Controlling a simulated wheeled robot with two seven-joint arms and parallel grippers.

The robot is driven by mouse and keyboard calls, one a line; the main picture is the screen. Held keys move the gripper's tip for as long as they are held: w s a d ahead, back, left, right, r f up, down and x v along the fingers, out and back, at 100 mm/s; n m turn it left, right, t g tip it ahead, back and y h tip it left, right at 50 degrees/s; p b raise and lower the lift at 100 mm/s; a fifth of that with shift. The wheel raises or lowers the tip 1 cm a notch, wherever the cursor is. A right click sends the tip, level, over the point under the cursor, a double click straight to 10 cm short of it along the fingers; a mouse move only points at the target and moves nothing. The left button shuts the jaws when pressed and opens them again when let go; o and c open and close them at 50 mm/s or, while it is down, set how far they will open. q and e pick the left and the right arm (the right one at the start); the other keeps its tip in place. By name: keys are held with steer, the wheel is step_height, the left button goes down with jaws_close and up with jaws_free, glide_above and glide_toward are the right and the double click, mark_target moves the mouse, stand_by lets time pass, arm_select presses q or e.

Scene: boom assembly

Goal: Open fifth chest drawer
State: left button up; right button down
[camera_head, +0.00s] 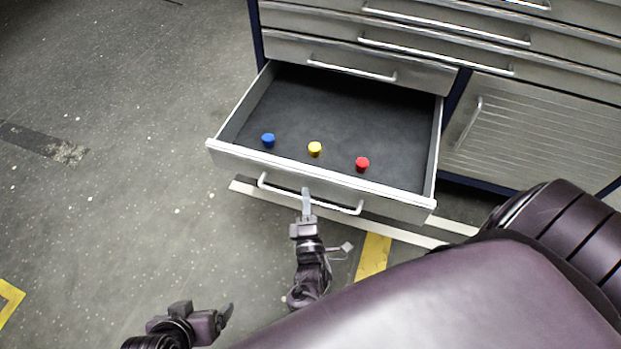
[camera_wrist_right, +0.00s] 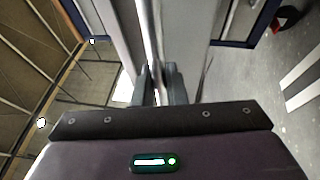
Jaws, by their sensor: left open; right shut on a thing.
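The lowest chest drawer in view (camera_head: 225,153) is pulled well out of the metal chest. Its front bears a bar handle (camera_head: 335,206). My right gripper (camera_head: 307,192) is at this handle, left of its middle, and is shut on it. In the right wrist view the handle (camera_wrist_right: 150,35) runs as an upright bar in between the fingers of my right gripper (camera_wrist_right: 160,85). My left gripper (camera_head: 228,314) is open and empty, low over the floor at the bottom left, apart from the chest.
A blue (camera_head: 268,140), a yellow (camera_head: 315,149) and a red (camera_head: 362,164) small cylinder stand in the open drawer. Closed drawers with bar handles (camera_head: 350,72) lie above. A closed cabinet door (camera_head: 540,135) is at right. The floor (camera_head: 110,190) at left is clear.

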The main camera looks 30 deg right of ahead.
arm_select(q)
steer(key=shift+a, duration=0.15)
arm_select(e)
steer(key=shift+s+a, duration=0.4)
steer(key=shift+a, duration=0.05)
steer(key=c, duration=1.5)
jaws_free()
arm_select(q)
steer(key=shift+s+a, duration=0.1)
arm_select(e)
steer(key=shift+f, duration=0.1)
